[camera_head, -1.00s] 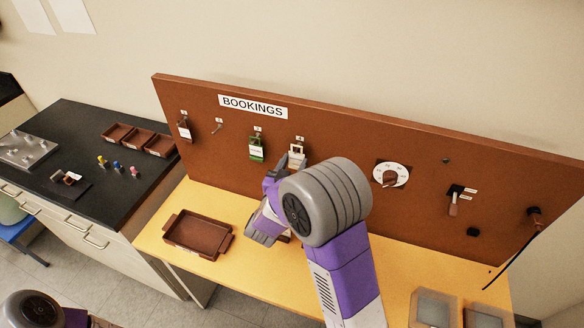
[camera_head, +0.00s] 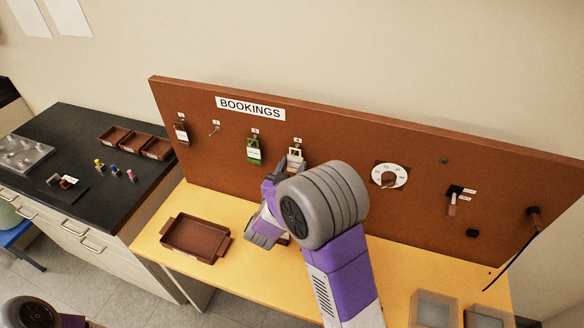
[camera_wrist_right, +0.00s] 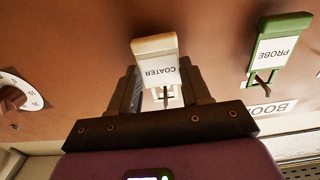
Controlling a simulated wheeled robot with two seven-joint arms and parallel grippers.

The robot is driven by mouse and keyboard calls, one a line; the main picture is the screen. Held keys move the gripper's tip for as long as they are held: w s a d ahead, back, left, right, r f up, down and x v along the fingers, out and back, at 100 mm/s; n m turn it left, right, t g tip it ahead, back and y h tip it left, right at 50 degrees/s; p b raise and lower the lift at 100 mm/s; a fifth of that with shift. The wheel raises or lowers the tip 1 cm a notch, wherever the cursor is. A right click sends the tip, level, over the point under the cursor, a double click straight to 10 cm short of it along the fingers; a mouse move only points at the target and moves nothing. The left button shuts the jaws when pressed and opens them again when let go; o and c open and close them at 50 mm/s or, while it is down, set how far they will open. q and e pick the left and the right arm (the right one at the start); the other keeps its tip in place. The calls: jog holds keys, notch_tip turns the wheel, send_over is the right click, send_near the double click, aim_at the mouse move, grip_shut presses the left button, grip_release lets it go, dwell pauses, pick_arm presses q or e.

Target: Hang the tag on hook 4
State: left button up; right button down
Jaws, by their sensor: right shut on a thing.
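The cream tag marked COATER (camera_wrist_right: 157,68) is at the fourth hook place from the left on the brown board, and it also shows in the head view (camera_head: 295,154). In the right wrist view, which is upside down, it lies between the fingers of my right gripper (camera_wrist_right: 163,88). A small hook (camera_wrist_right: 166,96) shows by the tag's label end. Whether the tag's loop is around the hook I cannot tell. My right gripper (camera_head: 283,170) is shut on the tag, partly hidden by its own wrist. My left gripper is out of view.
A green PROBE tag (camera_head: 254,150) hangs beside it on the third hook. The second hook (camera_head: 215,129) is bare; a dark tag (camera_head: 181,132) hangs on the first. A brown tray (camera_head: 170,237) stands on the yellow bench. A dial (camera_head: 389,176) is to the right.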

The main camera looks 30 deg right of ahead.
jog(key=shift+c, duration=2.2)
grip_release()
jog(key=shift+c, duration=0.3)
jog(key=shift+s+a, duration=0.1)
jog(key=shift+a, duration=0.1)
jog(key=v, duration=0.7)
jog(key=shift+s+a, duration=0.15)
jog(key=shift+s, duration=0.1)
jog(key=v, duration=0.7)
jog(key=shift+s+a, duration=0.2)
jog(key=shift+s, duration=0.1)
